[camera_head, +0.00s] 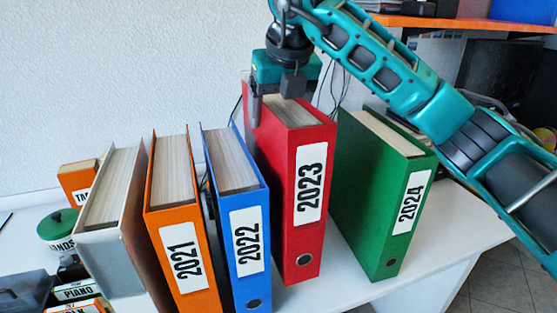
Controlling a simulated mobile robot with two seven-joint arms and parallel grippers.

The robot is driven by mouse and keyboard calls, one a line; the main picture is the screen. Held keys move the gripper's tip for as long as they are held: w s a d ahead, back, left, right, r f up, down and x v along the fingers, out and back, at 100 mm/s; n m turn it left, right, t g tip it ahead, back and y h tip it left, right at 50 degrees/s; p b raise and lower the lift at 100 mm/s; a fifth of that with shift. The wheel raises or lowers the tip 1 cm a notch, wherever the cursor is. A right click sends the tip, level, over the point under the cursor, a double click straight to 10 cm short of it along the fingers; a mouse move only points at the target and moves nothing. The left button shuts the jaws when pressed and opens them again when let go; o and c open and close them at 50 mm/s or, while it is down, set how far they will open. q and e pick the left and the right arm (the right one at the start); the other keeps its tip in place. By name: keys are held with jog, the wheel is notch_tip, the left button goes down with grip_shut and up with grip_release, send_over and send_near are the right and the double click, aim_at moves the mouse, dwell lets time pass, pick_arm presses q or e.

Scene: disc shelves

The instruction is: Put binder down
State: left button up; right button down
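The red binder (306,200) labelled 2023 stands upright between the blue binder (247,235) labelled 2022 and the green binder (405,215) labelled 2024. My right gripper (272,99) is at the upper back of the red binder, its fingers closed around the top edge. One finger shows against the red binder's left side; the far finger is partly hidden. The red binder's top sits higher in the picture than its neighbours; I cannot tell whether its base touches the table. My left gripper is not in view.
An orange binder (185,255) labelled 2021 and a white-grey binder (112,265) stand to the left. A green-lidded tin (57,228) and small boxes are at far left. White table (455,235) is free right of the green binder. An orange shelf (470,23) is above right.

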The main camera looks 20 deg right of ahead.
aim_at(289, 105)
notch_tip(289, 105, down, 9)
jog(key=shift+b, duration=0.3)
jog(key=shift+c, duration=1)
grip_release()
jog(key=shift+f, duration=0.15)
jog(key=v, duration=1.2)
jog(key=shift+p, duration=0.35)
